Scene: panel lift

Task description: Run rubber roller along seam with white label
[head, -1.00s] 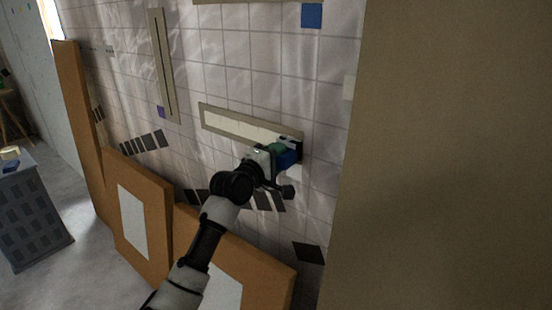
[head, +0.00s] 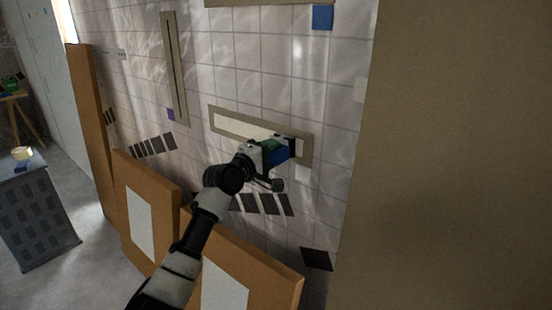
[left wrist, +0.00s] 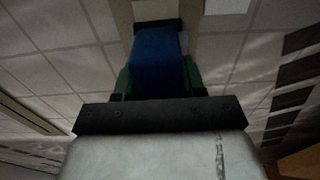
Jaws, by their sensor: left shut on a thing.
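The horizontal seam is a pale strip (head: 232,124) in a beige frame on the tiled wall. A white label (head: 303,172) is just below the frame's right end; a white patch also shows in the left wrist view (left wrist: 228,5). My left gripper (head: 272,153) is shut on the rubber roller (head: 281,154), whose blue part (left wrist: 156,62) sits between the green fingers in the left wrist view. The roller's dark far end (left wrist: 158,26) is over the strip, right of its middle; I cannot tell whether it touches. My right gripper is not in view.
A vertical seam (head: 174,70) with a purple label is at left; a blue label (head: 322,17) is above. Brown boards (head: 148,210) lean against the lower wall. A large beige panel (head: 450,160) fills the right side. A grey crate (head: 38,215) stands at far left.

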